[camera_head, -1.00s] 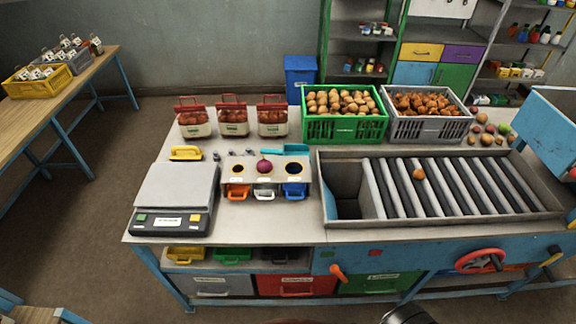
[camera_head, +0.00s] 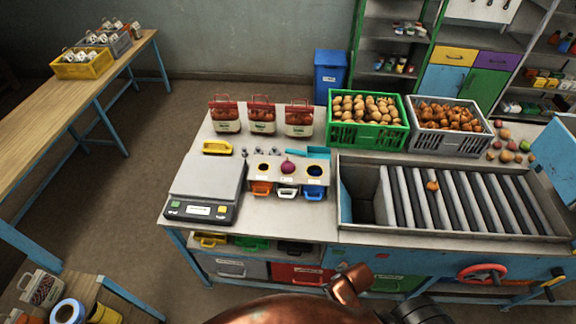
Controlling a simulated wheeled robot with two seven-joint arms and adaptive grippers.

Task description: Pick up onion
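A round purple onion (camera_head: 287,167) sits on the middle opening of a small grey sorting stand on the worktable. A single orange-brown round item (camera_head: 432,186), perhaps an onion, lies on the grey rollers (camera_head: 470,205) of the conveyor. A grey crate (camera_head: 420,143) at the back right is full of orange-brown onion-like produce (camera_head: 447,115). Copper and black parts at the bottom edge look like my own body. Neither gripper can be made out, and nothing touches the purple onion.
A scale (camera_head: 205,185) stands left of the stand. Three filled sacks (camera_head: 262,117) and a green crate (camera_head: 367,135) of potato-like produce stand behind. Colored bins hang below the stand. A wooden side table (camera_head: 90,95) is at left, with open floor between.

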